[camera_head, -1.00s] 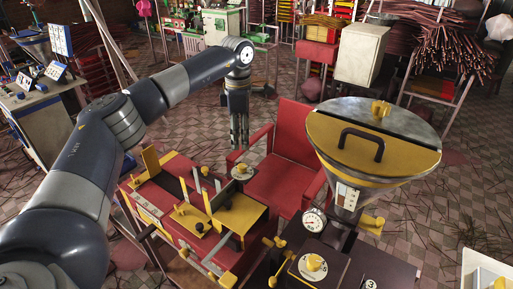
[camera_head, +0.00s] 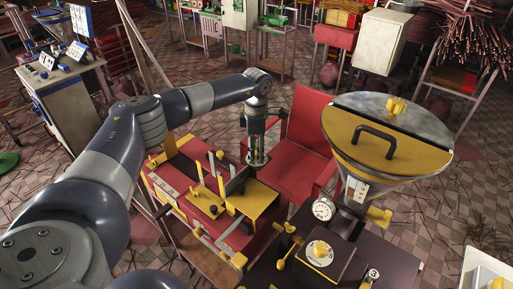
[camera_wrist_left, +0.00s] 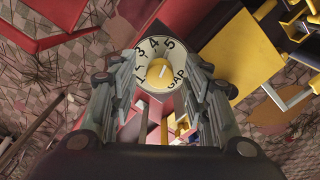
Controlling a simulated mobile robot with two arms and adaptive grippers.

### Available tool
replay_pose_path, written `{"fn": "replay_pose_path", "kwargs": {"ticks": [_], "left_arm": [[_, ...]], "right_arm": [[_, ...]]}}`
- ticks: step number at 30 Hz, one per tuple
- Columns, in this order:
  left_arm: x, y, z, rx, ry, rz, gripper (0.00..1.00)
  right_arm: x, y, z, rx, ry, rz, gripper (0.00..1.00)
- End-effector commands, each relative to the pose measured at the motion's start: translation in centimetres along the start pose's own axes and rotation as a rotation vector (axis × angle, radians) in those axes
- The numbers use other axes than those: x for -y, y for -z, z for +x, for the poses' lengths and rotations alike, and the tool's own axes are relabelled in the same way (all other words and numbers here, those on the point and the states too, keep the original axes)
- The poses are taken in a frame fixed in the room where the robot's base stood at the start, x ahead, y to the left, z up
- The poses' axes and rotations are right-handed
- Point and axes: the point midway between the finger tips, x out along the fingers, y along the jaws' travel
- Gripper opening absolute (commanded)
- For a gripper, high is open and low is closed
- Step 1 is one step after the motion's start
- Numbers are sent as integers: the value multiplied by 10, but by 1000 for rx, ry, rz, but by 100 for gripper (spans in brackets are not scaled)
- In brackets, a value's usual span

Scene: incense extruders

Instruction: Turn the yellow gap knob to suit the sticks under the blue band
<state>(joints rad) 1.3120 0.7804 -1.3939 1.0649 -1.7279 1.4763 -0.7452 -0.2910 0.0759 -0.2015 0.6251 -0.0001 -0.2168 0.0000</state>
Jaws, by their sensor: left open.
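The yellow gap knob (camera_wrist_left: 159,73) shows in the left wrist view, at the centre of a pale round dial (camera_wrist_left: 180,59) marked with numbers up to 5 and the word GAP. A light mark on the knob is too small to read surely. My left gripper (camera_head: 257,160) points down over this dial in the head view and hides most of the knob there. In the wrist view its open fingers (camera_wrist_left: 160,95) stand on either side of the knob, with no clear contact. My right gripper is out of view. I cannot make out sticks with a blue band.
The red extruder bench (camera_head: 180,180) with yellow plates and levers lies beside the dial. A red chair (camera_head: 302,135) stands behind. To the right are a large hopper (camera_head: 390,140), a round gauge (camera_head: 323,209) and another yellow knob (camera_head: 319,249). Blue-edged cards (camera_head: 77,52) stand far left.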

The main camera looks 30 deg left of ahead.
Motion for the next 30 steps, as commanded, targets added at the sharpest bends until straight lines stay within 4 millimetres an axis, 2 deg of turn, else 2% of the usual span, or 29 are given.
{"fn": "replay_pose_path", "kwargs": {"ticks": [4, 5, 10, 20, 30], "left_arm": [[0, 0, 0, 0, 0, 0, 44], [0, 0, 0, 0, 0, 0, 39], [0, 0, 0, 0, 0, 0, 1], [0, 0, 0, 0, 0, -18, 0], [0, 0, 0, 1, 0, -201, 0]], "right_arm": [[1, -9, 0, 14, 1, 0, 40], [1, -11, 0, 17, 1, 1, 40], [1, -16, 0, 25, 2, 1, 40], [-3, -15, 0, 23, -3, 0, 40], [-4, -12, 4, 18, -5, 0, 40]]}}
